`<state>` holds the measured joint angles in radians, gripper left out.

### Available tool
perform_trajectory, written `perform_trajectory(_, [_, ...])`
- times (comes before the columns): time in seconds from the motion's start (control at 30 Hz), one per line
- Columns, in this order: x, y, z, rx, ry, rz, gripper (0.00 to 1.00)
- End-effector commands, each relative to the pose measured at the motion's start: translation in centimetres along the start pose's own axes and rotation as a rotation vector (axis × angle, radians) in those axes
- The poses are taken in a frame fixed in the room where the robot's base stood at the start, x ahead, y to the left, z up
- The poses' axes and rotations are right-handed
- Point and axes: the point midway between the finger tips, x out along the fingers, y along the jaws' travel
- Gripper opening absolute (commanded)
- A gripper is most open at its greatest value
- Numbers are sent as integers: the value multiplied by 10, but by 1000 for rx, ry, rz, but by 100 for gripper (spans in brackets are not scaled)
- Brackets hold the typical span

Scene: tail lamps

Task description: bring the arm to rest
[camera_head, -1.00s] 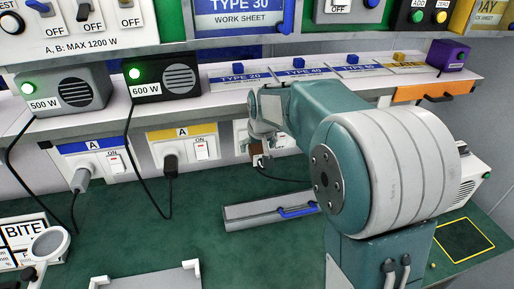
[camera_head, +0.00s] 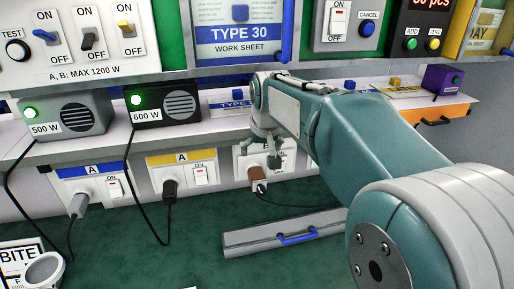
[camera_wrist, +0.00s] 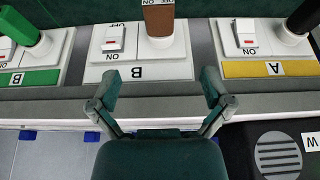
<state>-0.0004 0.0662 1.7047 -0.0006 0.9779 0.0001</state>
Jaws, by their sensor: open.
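My gripper (camera_head: 267,146) is in front of the wall sockets in the head view, pointing down near a brown plug (camera_head: 257,177) with a black cord. In the wrist view my gripper (camera_wrist: 160,92) shows its two fingers spread wide, with nothing between them. The brown plug (camera_wrist: 159,18) sits in a white socket labelled B (camera_wrist: 137,72), beyond the fingertips and apart from them. My arm stretches from the lower right and hides part of the shelf and the right end of the bench.
A 500 W box (camera_head: 72,115) and a 600 W box (camera_head: 163,104) stand on the shelf, each with a green light. Black cords hang from them. A grey case with a blue handle (camera_head: 297,238) lies on the green bench. A Type 30 sheet (camera_head: 237,25) hangs above.

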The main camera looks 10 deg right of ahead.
Motion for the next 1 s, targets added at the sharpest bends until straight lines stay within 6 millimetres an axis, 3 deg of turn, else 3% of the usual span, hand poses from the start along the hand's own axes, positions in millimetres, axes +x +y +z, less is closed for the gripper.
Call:
perform_trajectory(0.17, [-18, 0, 24, 0, 14, 0, 99])
perform_trajectory(0.5, [-58, 0, 136, 0, 56, 0, 99])
perform_trajectory(0.8, [-59, 0, 233, 1, 91, 0, 99])
perform_trajectory(1.0, [-53, 0, 262, 1, 100, 0, 99])
